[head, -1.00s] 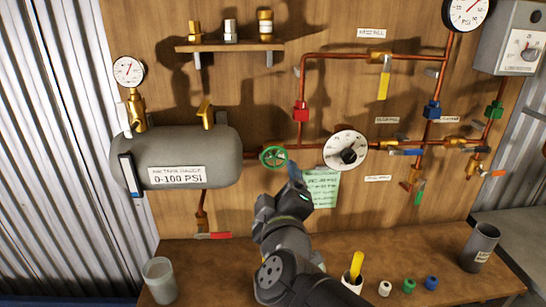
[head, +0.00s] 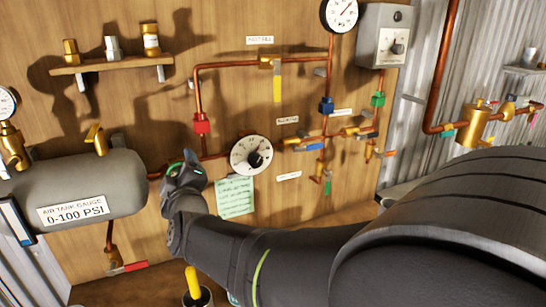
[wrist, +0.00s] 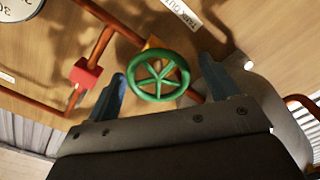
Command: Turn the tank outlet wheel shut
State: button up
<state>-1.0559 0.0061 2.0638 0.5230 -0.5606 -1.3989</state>
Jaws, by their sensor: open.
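The green tank outlet wheel (wrist: 158,76) is a spoked handwheel on the copper pipe to the right of the grey air tank (head: 122,182). In the wrist view it sits between the two blue fingertips of my gripper (wrist: 165,82), with a gap on each side, nearer the left finger. My gripper is open and in front of the wheel. In the head view my gripper (head: 184,165) covers most of the wheel, and only a bit of green shows. Whether the fingers reach around the rim in depth, I cannot tell.
A white dial (head: 251,156) and a green note (head: 235,197) are close to the right of my gripper. A red fitting (head: 201,124) is on the pipe above. A shelf (head: 105,66) with brass fittings hangs upper left. A yellow-handled item stands in a cup (head: 197,297) below.

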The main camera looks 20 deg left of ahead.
jog(key=shift+w+a, duration=0.1)
jog(key=c, duration=1)
jog(key=shift+o, duration=0.2)
jog(key=shift+m, duration=1.6)
jog(key=o, duration=1)
jog(key=shift+c, duration=0.2)
jog(key=v, duration=1.7)
